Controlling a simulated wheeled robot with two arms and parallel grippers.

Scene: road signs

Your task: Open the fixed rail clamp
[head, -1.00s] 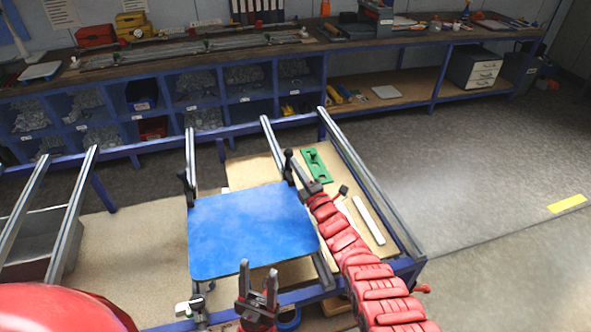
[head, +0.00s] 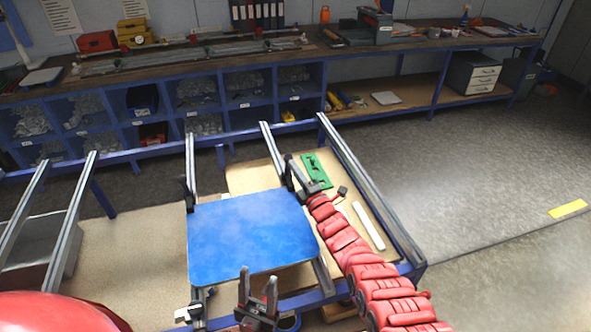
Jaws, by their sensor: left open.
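A blue sign plate (head: 250,238) lies across the rails of the bench frame. A black clamp (head: 288,170) with an upright handle stands at its back right corner, and a similar clamp (head: 187,192) stands at its back left corner. I cannot tell which is the fixed rail clamp. My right gripper (head: 298,173), at the end of the red arm, is beside the back right clamp; its fingers are too small to tell whether they are open or touching it. My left gripper (head: 258,287) is open and empty, pointing up at the plate's front edge.
A green fixture (head: 316,170), a white strip (head: 368,226) and a small black block (head: 342,191) lie on the board right of the plate. A light-coloured clamp (head: 188,313) is at the front left. Open floor lies to the right.

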